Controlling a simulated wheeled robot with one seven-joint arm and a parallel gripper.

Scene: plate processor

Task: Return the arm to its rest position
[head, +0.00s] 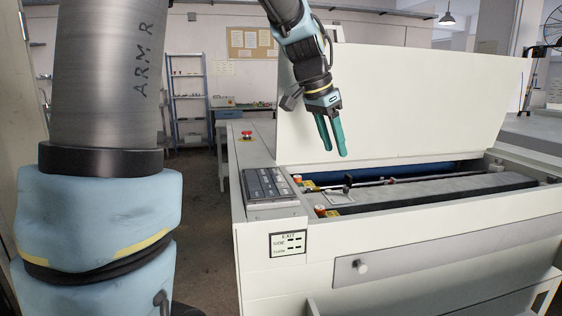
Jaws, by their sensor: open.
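My gripper (331,153) has two green fingers pointing down with a gap between them. It is open and empty, in the air above the front left part of the plate processor (262,160). My arm comes down to it from the top edge of the picture. The fingers appear in front of the raised cream lid (420,100) and do not seem to touch anything.
The processor's open bay holds a long grey roller cover (430,190). A control panel (267,184) and a red button (247,134) are on its left side. Shelves (187,97) stand at the back. Floor at the left is clear.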

